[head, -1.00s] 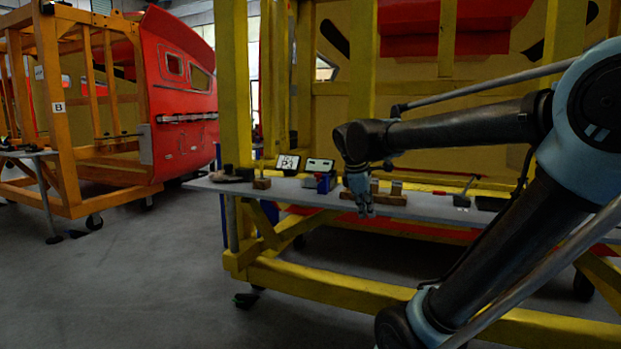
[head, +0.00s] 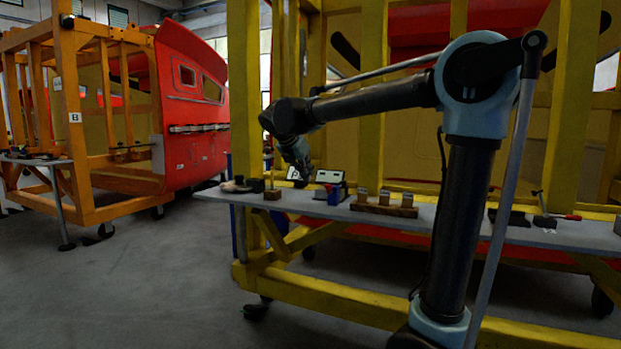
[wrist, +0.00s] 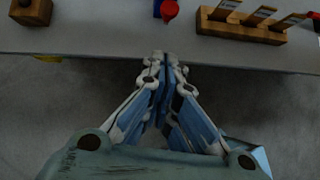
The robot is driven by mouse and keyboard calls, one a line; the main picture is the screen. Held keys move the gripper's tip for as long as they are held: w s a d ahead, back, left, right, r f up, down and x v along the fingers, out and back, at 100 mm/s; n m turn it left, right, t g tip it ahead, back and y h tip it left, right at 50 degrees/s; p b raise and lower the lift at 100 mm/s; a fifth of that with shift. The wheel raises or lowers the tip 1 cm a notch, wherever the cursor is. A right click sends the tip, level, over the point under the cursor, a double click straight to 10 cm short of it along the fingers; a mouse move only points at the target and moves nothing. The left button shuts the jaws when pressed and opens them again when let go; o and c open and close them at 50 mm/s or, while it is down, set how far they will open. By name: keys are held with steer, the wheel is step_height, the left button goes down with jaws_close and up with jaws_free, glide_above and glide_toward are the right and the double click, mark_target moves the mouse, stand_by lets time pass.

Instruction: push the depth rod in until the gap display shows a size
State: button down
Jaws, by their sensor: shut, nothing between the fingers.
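My gripper (head: 305,177) is shut and empty, pointing down at the near side of the grey bench. In the wrist view its fingertips (wrist: 163,62) meet just off the bench's front edge. A blue block with a red knob (head: 333,196) sits on the bench; it also shows at the top of the wrist view (wrist: 169,9). A grey-green display unit (head: 331,178) stands behind it, its screen too small to read. A white display card (head: 292,174) is partly hidden by my gripper. A thin upright rod stands in a small wooden block (head: 273,194). I cannot tell which part is the depth rod.
A wooden rack with several upright gauges (head: 384,208) sits right of the blue block. A hammer-like tool (head: 545,217) and dark tray lie further right. Yellow frame posts (head: 371,100) rise behind the bench (head: 462,217). Open floor lies in front and left.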

steer(key=w+d+r+x, duration=0.1)
steer(key=x, duration=1)
steer(key=shift+w+r, duration=0.3)
steer(key=shift+w, duration=0.05)
